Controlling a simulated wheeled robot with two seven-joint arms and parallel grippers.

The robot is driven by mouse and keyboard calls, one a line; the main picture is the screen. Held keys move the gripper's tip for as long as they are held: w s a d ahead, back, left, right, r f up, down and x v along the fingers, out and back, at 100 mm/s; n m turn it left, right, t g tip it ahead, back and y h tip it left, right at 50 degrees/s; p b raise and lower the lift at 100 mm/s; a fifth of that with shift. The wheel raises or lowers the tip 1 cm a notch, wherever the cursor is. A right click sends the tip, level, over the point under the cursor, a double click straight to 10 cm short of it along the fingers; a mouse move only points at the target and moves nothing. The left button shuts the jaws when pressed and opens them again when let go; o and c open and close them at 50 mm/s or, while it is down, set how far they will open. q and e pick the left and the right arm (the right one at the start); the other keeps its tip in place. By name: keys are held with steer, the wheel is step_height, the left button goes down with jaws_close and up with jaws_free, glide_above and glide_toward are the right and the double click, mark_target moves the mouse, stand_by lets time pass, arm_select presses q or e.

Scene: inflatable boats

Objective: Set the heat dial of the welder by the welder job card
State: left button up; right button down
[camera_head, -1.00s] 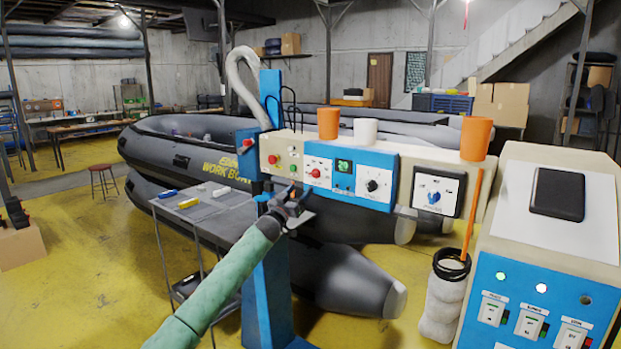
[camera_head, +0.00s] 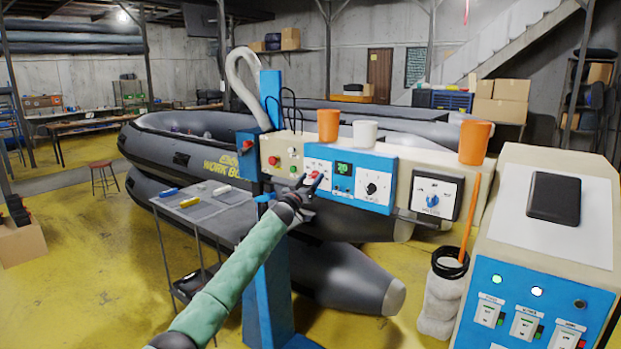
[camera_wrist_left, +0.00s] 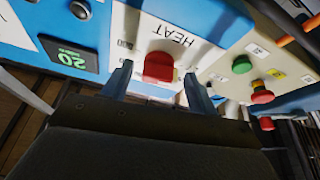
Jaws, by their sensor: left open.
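The welder's control panel (camera_head: 380,164) has a blue and white face. Its red heat dial (camera_head: 315,175) sits on a white plate, partly hidden by my left gripper (camera_head: 309,185) in the head view. In the left wrist view the dial (camera_wrist_left: 159,67) shows beside the upside-down word HEAT. My left gripper (camera_wrist_left: 157,76) is open, with one finger on each side of the dial; contact cannot be told. A green display (camera_wrist_left: 72,60) beside it reads 20, upside down. I cannot make out a job card. My right gripper is out of view.
A black dial (camera_head: 371,188) and a blue knob (camera_head: 432,200) are right of the heat dial. Orange and white cups (camera_head: 365,133) stand on top. A blue post (camera_head: 270,285) and grey table (camera_head: 205,214) are below left. A control cabinet (camera_head: 545,275) stands at right.

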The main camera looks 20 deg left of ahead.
arm_select(q)
steer(key=shift+w, duration=0.1)
steer(key=shift+c, duration=0.2)
steer(key=c, duration=0.9)
